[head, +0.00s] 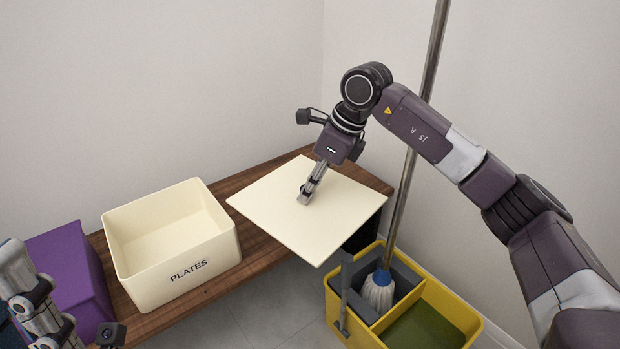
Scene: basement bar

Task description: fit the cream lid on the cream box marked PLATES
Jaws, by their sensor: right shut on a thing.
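The cream box marked PLATES (196,278) stands upright and open on the wooden bench, and its visible inside is empty. The flat, square cream lid (270,205) is to the right of the box, apart from it, over the bench's right end, with its near corner past the front edge. My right gripper (305,196) points down at the middle of the lid and is shut on it; the fingers hide the grasped spot. I cannot tell whether the lid touches the bench. My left gripper (38,305) shows only in part at the lower left; its fingertips are unclear.
A purple box (68,272) stands close to the left of the cream box. A yellow mop bucket (455,312) with a mop (378,292) stands on the floor in front of the bench's right end, its pole rising behind my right arm. Walls close off the back and right.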

